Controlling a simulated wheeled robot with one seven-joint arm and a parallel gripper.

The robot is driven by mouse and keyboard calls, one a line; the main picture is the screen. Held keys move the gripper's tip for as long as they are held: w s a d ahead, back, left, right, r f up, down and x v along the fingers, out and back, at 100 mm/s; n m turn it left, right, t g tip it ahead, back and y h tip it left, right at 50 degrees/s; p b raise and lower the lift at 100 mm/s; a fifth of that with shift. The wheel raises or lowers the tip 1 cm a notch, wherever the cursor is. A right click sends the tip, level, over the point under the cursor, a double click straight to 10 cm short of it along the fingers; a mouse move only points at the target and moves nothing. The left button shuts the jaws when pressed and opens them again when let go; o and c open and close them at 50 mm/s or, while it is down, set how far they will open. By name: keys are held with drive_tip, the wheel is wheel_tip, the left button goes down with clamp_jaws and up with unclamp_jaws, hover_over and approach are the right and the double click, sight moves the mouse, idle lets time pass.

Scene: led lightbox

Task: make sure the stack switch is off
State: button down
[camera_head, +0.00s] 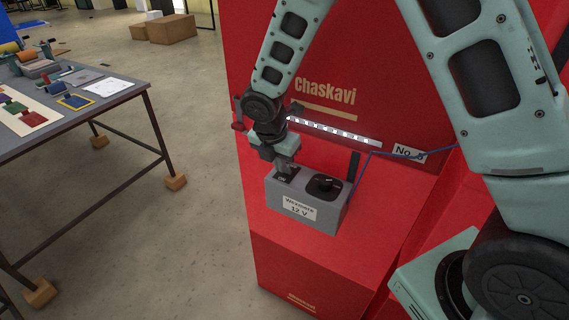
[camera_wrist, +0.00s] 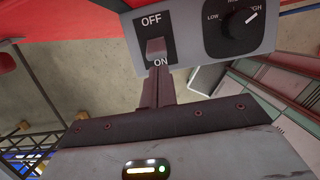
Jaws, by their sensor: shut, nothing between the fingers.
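The stack switch (camera_wrist: 156,47) is a small rocker on a black plate, marked OFF above and ON below in the wrist view. It sits on the left of the top of a grey box (camera_head: 331,218) labelled 12 V. My gripper (camera_head: 285,167) is over that switch end of the box, fingers pointing down, and hides most of the switch in the head view. In the wrist view my shut fingertips (camera_wrist: 159,68) are at the ON end of the rocker; I cannot tell whether they touch it. Which way the rocker is tipped is unclear.
A black knob (camera_head: 324,184) sits right of the switch, its pointer towards HIGH. A bright white strip (camera_head: 335,131) runs along the red chaskavi panel (camera_head: 385,90) behind. A blue cable (camera_head: 412,157) runs right from the box. A table (camera_head: 75,120) with samples stands left.

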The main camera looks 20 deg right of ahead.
drive_tip(key=shift+d, duration=0.1)
idle(0.3)
drive_tip(key=shift+w+d+r+p, duration=0.1)
drive_tip(key=shift+w+d+p, duration=0.25)
drive_tip(key=shift+d, duration=0.1)
drive_tip(key=shift+s+a, duration=0.1)
drive_tip(key=shift+s, duration=0.05)
drive_tip(key=shift+s+a, duration=0.2)
drive_tip(key=shift+a, duration=0.15)
drive_tip(key=w+d+p+v, duration=0.1)
drive_tip(key=p+v, duration=0.5)
drive_tip(key=shift+r, duration=0.55)
